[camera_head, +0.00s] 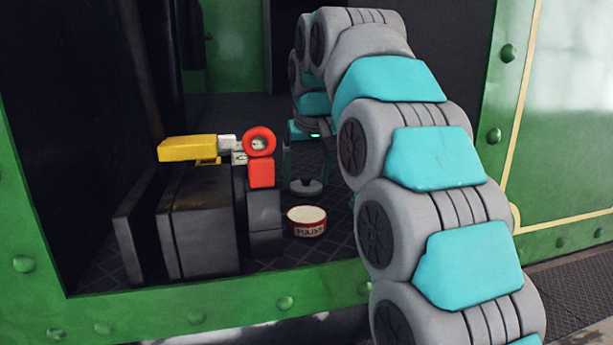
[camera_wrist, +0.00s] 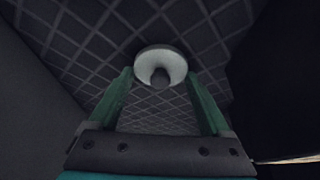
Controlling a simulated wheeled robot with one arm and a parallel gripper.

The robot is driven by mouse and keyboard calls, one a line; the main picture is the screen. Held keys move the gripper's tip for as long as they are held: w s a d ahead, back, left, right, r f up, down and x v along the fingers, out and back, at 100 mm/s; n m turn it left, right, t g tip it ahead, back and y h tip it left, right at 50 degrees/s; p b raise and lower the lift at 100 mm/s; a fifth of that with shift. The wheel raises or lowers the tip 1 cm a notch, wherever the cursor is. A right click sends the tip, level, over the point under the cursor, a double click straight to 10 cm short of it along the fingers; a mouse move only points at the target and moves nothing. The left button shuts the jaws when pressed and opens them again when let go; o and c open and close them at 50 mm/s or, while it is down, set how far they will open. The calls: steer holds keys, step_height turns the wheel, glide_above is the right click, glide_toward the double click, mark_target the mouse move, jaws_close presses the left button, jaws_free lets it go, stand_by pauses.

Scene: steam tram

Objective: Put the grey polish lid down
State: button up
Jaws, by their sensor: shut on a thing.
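The grey polish lid (camera_head: 306,188) is a round disc with a knob on top, seen behind the polish tin in the head view. It also shows in the wrist view (camera_wrist: 152,58), between the two green fingers. My gripper (camera_wrist: 160,76) is shut on the lid, with a finger at either side and the knob facing the camera. The lid looks level and close to the dark patterned floor; I cannot tell whether it touches it. The red polish tin (camera_head: 307,230), with a cream top and lettering, stands upright on the floor nearer the head camera.
Dark grey boxes (camera_head: 203,225) stand left of the tin. A yellow piece (camera_head: 187,148) and a red ring-shaped piece (camera_head: 259,142) sit on or above them. The green riveted frame (camera_head: 200,312) edges the opening. Some patterned floor around the lid is bare.

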steer(key=shift+f, duration=0.15)
steer(key=o, duration=1.1)
